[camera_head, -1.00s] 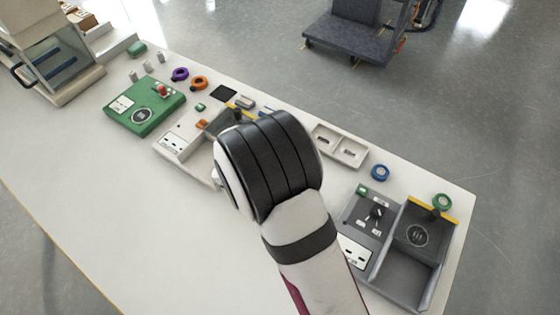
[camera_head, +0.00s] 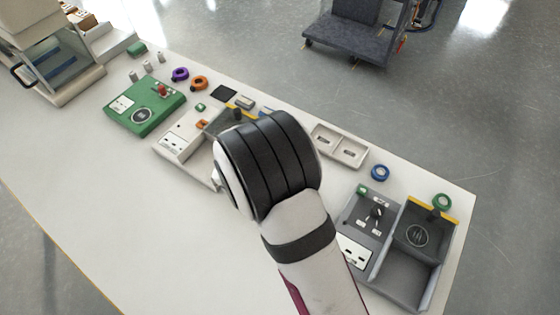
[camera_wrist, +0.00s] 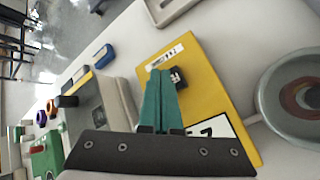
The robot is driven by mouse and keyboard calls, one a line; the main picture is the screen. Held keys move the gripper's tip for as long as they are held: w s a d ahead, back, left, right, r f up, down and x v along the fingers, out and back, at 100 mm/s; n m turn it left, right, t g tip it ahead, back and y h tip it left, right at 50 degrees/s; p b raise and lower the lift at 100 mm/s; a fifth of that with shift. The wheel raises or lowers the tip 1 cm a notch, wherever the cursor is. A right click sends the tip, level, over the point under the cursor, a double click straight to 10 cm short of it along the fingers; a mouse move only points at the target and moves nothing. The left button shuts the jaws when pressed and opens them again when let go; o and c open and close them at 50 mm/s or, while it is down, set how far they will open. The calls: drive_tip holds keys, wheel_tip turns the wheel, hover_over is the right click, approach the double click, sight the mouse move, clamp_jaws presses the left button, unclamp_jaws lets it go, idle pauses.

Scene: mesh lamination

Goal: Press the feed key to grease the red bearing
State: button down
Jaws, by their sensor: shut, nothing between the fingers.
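In the wrist view my gripper (camera_wrist: 161,76) has two long teal fingers, shut together and empty. They reach over a yellow unit (camera_wrist: 205,85) with a white label strip and a white plate. A small dark key (camera_wrist: 178,77) on the unit shows just right of the fingertips; I cannot tell if they touch it. A round grey dish (camera_wrist: 270,105) stands at the right, with a dull reddish ring (camera_wrist: 305,95) inside, perhaps the red bearing. In the head view my arm hides the gripper and the yellow unit.
In the head view a green unit (camera_head: 130,120) with a red knob stands left, near purple (camera_head: 180,74) and orange (camera_head: 200,83) rings. A grey station (camera_head: 395,290) stands right, near blue (camera_head: 380,172) and green (camera_head: 441,201) rings. The table's front left is clear.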

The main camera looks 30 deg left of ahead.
drive_tip(key=shift+f, duration=0.3)
drive_tip(key=shift+f, duration=0.6)
idle(0.8)
drive_tip(key=shift+r, duration=1)
drive_tip(key=shift+r, duration=2.55)
wheel_tip(320, 180, up, 4)
drive_tip(key=shift+f, duration=0.1)
idle(0.4)
